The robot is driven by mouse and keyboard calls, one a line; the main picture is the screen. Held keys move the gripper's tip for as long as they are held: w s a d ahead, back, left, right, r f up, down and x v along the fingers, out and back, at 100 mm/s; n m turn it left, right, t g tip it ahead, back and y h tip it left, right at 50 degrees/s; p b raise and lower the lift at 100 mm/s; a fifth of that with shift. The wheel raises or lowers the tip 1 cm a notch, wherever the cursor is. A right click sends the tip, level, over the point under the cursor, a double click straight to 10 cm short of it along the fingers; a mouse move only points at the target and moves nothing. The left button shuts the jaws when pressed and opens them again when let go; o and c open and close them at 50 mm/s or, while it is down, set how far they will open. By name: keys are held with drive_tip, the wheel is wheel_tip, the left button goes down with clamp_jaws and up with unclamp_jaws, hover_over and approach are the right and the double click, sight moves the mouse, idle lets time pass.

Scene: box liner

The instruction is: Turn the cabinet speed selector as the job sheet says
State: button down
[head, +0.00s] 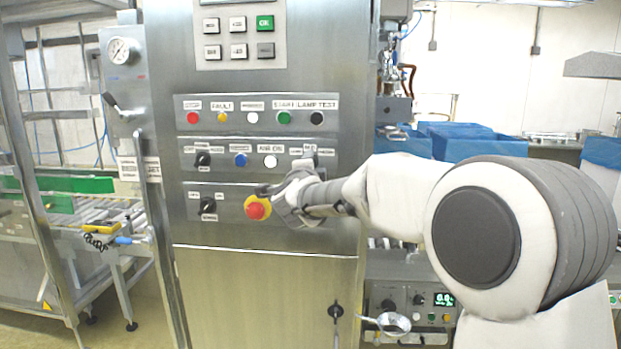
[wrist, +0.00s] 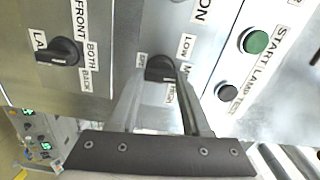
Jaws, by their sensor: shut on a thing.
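The speed selector (wrist: 158,68) is a black knob on the steel cabinet (head: 265,290), with Low, a partly covered M label and High around it. My gripper (wrist: 161,78) is shut on this knob, one finger on each side in the wrist view. In the head view my gripper (head: 300,188) reaches in from the right and hides the knob. The labels above it (head: 311,151) are too small to read there. The knob's pointing direction is hard to tell between the fingers. No readable job sheet shows.
A red emergency stop on yellow (head: 257,208) sits close left of my gripper. Another black selector (wrist: 60,51), marked Front, Both and Back, is nearby. A green button (wrist: 255,41) and a black button (wrist: 229,90) lie in the row above. A conveyor (head: 105,210) stands left.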

drive_tip(key=shift+m+b, duration=0.4)
drive_tip(key=shift+m, duration=0.1)
drive_tip(key=shift+c, duration=1.8)
unclamp_jaws()
drive_tip(key=s, duration=1.7)
drive_tip(key=shift+s+a, duration=0.25)
drive_tip(key=shift+a, duration=0.05)
